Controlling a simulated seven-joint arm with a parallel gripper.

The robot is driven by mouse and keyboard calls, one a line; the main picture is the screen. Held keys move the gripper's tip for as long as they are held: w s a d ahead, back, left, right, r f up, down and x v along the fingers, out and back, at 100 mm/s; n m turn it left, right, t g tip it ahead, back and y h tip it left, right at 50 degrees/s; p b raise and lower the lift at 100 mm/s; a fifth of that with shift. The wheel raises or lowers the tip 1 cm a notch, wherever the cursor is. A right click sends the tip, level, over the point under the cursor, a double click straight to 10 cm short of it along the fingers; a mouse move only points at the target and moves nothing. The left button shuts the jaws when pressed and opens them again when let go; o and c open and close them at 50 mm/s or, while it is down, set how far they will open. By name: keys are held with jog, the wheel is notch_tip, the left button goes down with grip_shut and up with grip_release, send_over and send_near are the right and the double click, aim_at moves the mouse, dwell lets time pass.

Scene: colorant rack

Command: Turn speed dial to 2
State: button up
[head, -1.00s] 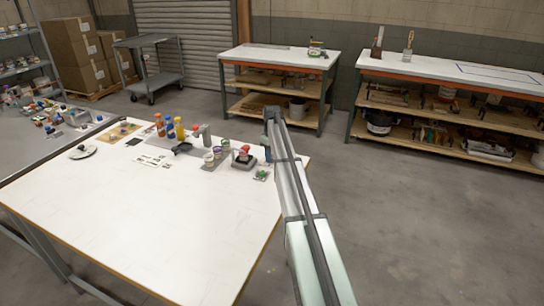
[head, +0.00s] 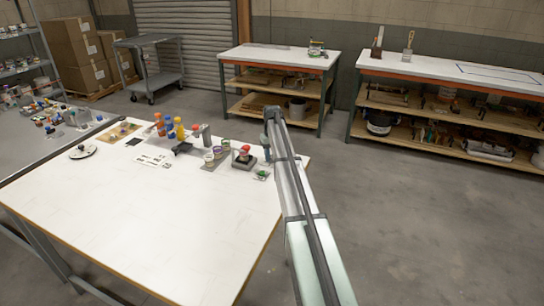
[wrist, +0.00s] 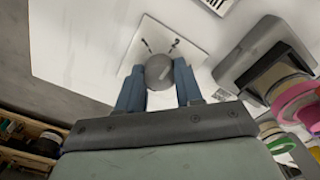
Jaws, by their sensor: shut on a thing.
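The speed dial (wrist: 159,71) is a round grey knob in the wrist view, with a short pale mark on its face. It sits on a white plate (wrist: 185,55) with dark markings, one of which looks like a 2, beyond the knob. I cannot tell exactly which marking the pale mark points to. My gripper (wrist: 159,84) has its two blue fingers on either side of the knob and is shut on it. In the head view my gripper (head: 267,156) is at the right back edge of the white table, too small there to show the dial clearly.
A dark grey device (wrist: 265,62) and pink and green rings stand close to the right of the dial in the wrist view. In the head view, bottles (head: 170,128) and small cups stand to the left. The front of the white table (head: 150,230) is clear.

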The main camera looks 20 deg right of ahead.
jog(key=o, duration=1)
jog(key=shift+o, duration=0.2)
notch_tip(320, 180, up, 14)
jog(key=shift+f, duration=0.1)
dwell(0.4)
